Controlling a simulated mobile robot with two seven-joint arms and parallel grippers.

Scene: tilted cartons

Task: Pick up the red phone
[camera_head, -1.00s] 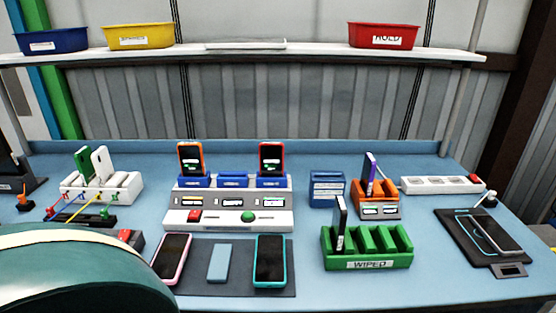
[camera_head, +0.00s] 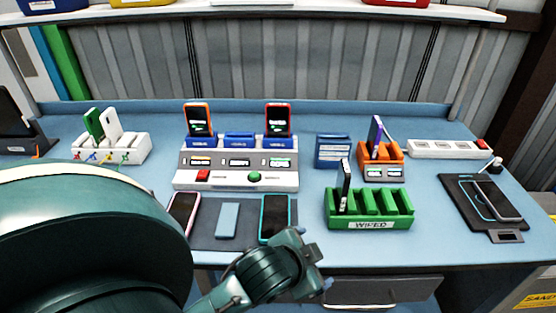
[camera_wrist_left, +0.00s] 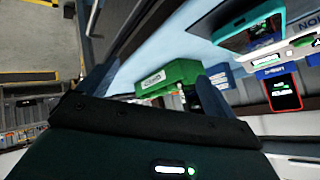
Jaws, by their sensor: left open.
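The red phone (camera_head: 278,119) stands upright, screen toward me, in the right blue slot of the white dock station (camera_head: 236,177). In the left wrist view the red phone (camera_wrist_left: 283,92) shows at the right, outside the span of the fingers. My left gripper (camera_head: 314,260) is open and hangs at the front edge of the table, in front of and below the dock, well apart from the phone. My right gripper is not in view.
An orange phone (camera_head: 198,119) stands in the left dock slot; the middle slot is empty. Phones lie on a dark mat (camera_head: 205,240) in front. A green WIPED rack (camera_head: 370,222), an orange dock (camera_head: 383,173) and a blue box (camera_head: 333,152) stand to the right.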

